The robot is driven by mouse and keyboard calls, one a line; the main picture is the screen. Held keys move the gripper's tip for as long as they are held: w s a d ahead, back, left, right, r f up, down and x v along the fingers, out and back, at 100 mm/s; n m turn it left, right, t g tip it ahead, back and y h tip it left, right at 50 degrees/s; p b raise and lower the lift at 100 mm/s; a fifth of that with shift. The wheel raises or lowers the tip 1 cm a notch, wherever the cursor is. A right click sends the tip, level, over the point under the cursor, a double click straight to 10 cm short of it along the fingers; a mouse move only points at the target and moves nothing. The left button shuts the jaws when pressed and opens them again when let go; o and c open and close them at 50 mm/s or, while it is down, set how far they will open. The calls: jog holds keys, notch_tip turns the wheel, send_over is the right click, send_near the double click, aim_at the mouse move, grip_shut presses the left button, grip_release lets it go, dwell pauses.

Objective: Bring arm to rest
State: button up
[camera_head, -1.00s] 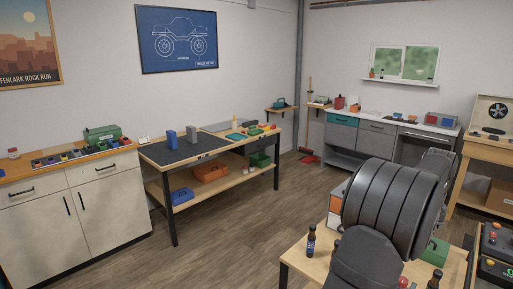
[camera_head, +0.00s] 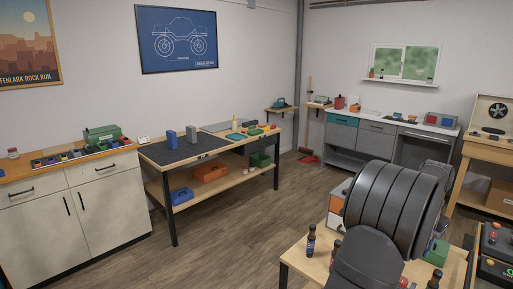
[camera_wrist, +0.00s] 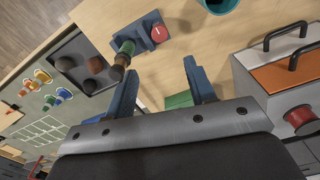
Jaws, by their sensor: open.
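My gripper (camera_wrist: 160,85) shows in the wrist view with its two blue-grey fingers spread apart. Nothing is held between them. The fingers hang above a light wooden table top (camera_wrist: 105,20). A green object (camera_wrist: 178,100) lies beyond the gap, partly hidden by the gripper body. A green-topped bottle (camera_wrist: 124,52) stands just beyond the left finger. In the head view my dark grey arm fills the lower right, above the wooden table (camera_head: 300,262), and the gripper is hidden there.
In the wrist view, a blue holder with a red button (camera_wrist: 158,32), a dark tray (camera_wrist: 82,65) and a grey box with an orange panel (camera_wrist: 282,70) surround the gripper. In the head view, a bottle (camera_head: 311,240) stands near my arm. The floor (camera_head: 225,230) is open.

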jog(key=n, duration=0.1)
jog(key=f+n, duration=0.1)
jog(key=n, duration=0.1)
jog(key=f+n, duration=0.1)
jog(key=n, duration=0.1)
dwell(0.4)
